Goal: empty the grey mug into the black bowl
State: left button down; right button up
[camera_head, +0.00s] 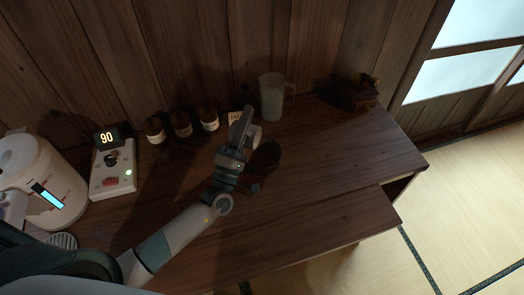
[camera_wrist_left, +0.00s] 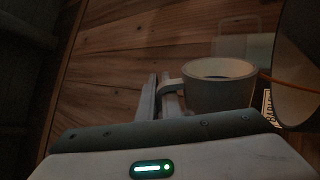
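The grey mug (camera_wrist_left: 218,88) is upright in the left wrist view, its handle toward my fingers; what is inside cannot be made out. It also shows in the head view (camera_head: 255,136), partly behind my left gripper (camera_head: 240,128). In the left wrist view the fingertips (camera_wrist_left: 160,92) are close together at the mug's handle and appear shut on it. The black bowl (camera_head: 268,157) is on the table just right of the gripper in the head view, nearer than the mug and partly covered by the wrist. My right gripper is not in view.
A clear jug (camera_head: 271,98) stands behind the mug. A control box (camera_head: 113,172) and white kettle (camera_head: 42,178) are left. A dark ornament (camera_head: 358,93) is back right. The table's right side (camera_head: 345,150) is clear.

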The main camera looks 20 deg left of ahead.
pick_arm(q)
jog(key=shift+d+r+m+h, duration=0.15)
jog(key=shift+d+m+h, duration=0.45)
jog(key=shift+m, duration=0.3)
jog(key=a+n+y, duration=0.1)
jog(key=n, duration=0.1)
jog(key=a+f+n+y, duration=0.1)
jog(key=a+n+y, duration=0.2)
jog(key=n+y, duration=0.1)
jog(key=n, duration=0.1)
jog(key=shift+w+a+f, duration=0.15)
jog(key=shift+a+f, duration=0.15)
jog(key=shift+a, duration=0.1)
jog(key=shift+r, duration=0.1)
